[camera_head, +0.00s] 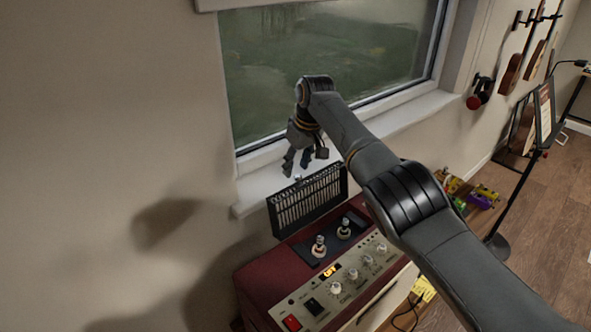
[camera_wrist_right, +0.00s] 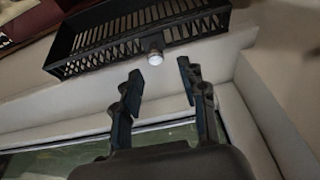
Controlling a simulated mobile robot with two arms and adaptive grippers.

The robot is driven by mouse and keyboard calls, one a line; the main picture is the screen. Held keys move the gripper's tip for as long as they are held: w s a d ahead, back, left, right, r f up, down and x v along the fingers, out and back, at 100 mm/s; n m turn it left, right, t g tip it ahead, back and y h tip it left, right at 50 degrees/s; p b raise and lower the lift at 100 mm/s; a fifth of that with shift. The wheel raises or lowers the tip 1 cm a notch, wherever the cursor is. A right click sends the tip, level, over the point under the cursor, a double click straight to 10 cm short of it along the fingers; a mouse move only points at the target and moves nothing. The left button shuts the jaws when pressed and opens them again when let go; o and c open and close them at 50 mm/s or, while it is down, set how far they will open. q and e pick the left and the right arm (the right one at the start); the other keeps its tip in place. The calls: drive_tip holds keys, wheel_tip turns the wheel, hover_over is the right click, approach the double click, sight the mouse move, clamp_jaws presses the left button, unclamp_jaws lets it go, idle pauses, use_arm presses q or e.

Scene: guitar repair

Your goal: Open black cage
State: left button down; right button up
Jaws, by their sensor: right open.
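The black cage (camera_head: 308,203), a slatted cover, stands tilted up along the back of the red amplifier's top. The black recessed panel (camera_head: 327,240) in front of it is uncovered. My right gripper (camera_head: 299,168) hangs just above the cage's upper edge by the window. In the right wrist view the cage (camera_wrist_right: 140,38) shows with a small silvery knob (camera_wrist_right: 155,57) on its edge. The right gripper (camera_wrist_right: 158,84) is open there. Its fingers lie on either side of the knob's line, apart from it and empty. My left gripper is not in view.
The amplifier (camera_head: 258,268) has two tubes (camera_head: 319,247) on top and several front knobs. The window sill (camera_head: 395,123) and wall are close behind the cage. Colorful pedals (camera_head: 482,196) and a black stand (camera_head: 497,246) are to the right.

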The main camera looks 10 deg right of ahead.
drive_tip(key=v, duration=0.9)
drive_tip(key=shift+w, duration=0.2)
